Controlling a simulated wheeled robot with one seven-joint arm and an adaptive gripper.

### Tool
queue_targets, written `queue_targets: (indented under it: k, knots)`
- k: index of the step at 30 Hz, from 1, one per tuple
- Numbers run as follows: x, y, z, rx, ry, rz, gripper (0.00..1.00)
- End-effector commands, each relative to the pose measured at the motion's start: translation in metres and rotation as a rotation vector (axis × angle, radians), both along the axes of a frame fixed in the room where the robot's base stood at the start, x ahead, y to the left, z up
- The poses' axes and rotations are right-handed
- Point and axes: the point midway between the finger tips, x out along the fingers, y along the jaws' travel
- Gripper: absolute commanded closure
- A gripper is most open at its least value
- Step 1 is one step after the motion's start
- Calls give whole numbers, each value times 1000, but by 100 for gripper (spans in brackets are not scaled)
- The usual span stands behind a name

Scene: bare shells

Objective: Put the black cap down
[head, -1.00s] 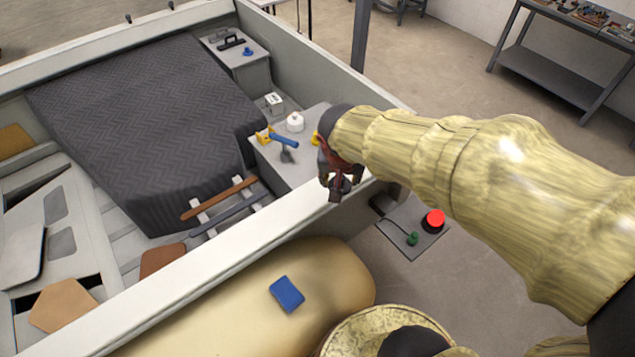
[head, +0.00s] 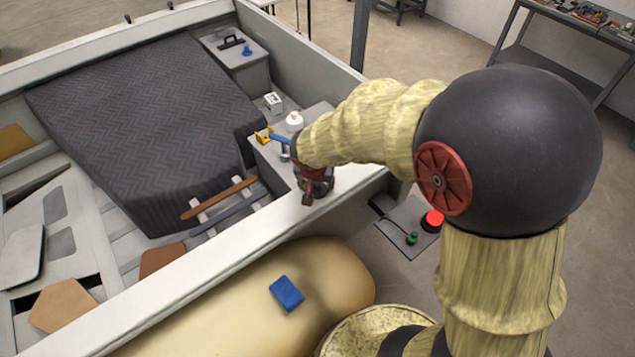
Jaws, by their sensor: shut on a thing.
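My gripper (head: 308,196) hangs over the wall of the shell, beside the grey cabinet top, in the head view. It is shut on a small dark thing, which I take to be the black cap. The fingers and the arm's end hide most of it, so its shape and tilt cannot be told. The gripper appears above the white rim (head: 228,228); I cannot tell how far above.
The grey cabinet top (head: 272,158) holds a white round container (head: 294,121), a yellow bracket (head: 263,136) and a blue-handled tool (head: 280,139). A blue block (head: 286,293) lies on the tan cushion (head: 232,313). A dark quilted cover (head: 145,125) fills the shell's middle.

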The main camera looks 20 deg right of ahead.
Motion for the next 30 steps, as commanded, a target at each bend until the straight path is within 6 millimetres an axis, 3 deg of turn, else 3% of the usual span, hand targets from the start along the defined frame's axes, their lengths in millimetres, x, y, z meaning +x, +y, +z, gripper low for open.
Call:
queue_targets:
  k: [10,11,18,30]
  knots:
    - [0,0,-3,0,-1,0,75]
    - [0,0,-3,0,0,0,57]
    - [0,0,-2,0,0,0,43]
    - [0,0,-1,0,0,0,40]
